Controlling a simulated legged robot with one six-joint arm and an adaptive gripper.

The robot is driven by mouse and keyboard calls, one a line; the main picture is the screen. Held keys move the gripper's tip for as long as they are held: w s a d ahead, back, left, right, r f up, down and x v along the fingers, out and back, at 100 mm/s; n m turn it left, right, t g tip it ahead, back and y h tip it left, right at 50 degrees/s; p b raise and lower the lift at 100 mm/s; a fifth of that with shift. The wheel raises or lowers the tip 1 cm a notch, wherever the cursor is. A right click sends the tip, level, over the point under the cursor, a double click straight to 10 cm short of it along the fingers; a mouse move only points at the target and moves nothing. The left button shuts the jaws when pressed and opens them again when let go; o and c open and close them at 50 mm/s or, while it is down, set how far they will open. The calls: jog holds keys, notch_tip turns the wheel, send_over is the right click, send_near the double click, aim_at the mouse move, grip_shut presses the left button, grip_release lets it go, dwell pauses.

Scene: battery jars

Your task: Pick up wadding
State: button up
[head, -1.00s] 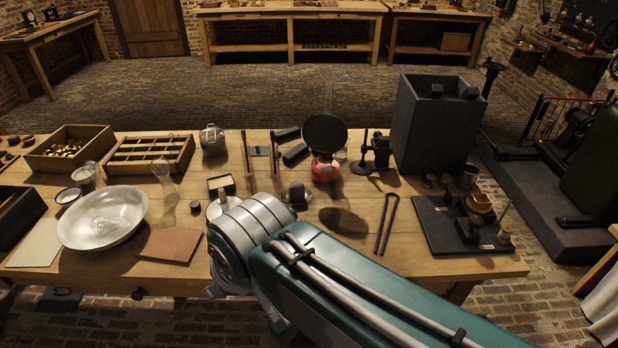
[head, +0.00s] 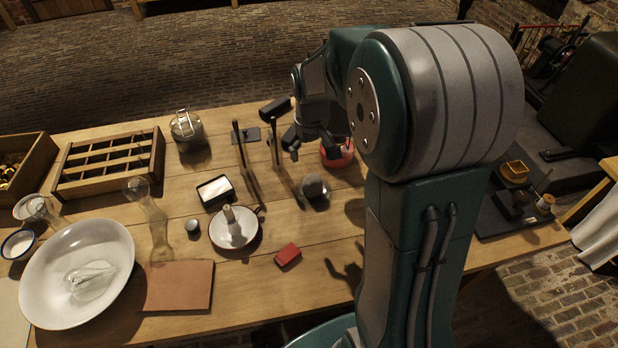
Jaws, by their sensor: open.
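I cannot tell for sure which thing is the wadding. A small dark-rimmed square tin (head: 215,188) with white filling lies mid-table, and a small cup (head: 18,243) at the left edge also holds something white. A dark grey rounded lump (head: 313,186) sits on a small stand right of the tin. My gripper (head: 306,148) is open, pointing down over the back of the table, close to a red-based object (head: 337,153). It is apart from the tin and the cup. My arm hides part of the gripper and the table's right side.
A white bowl (head: 52,268) with a clear glass piece stands front left, beside a brown sheet (head: 180,286). A divided wooden tray (head: 68,178) and a lidded jar (head: 187,133) are behind.

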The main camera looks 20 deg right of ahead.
jog(key=g, duration=0.1)
send_near(313, 186)
jog(key=shift+w+d+f, duration=0.4)
jog(key=shift+w+f, duration=0.2)
jog(key=shift+w+d+f, duration=0.45)
jog(key=shift+w+f, duration=0.15)
jog(key=f, duration=1)
jog(key=shift+a+f, duration=0.3)
jog(key=shift+f, duration=0.1)
jog(key=c, duration=0.8)
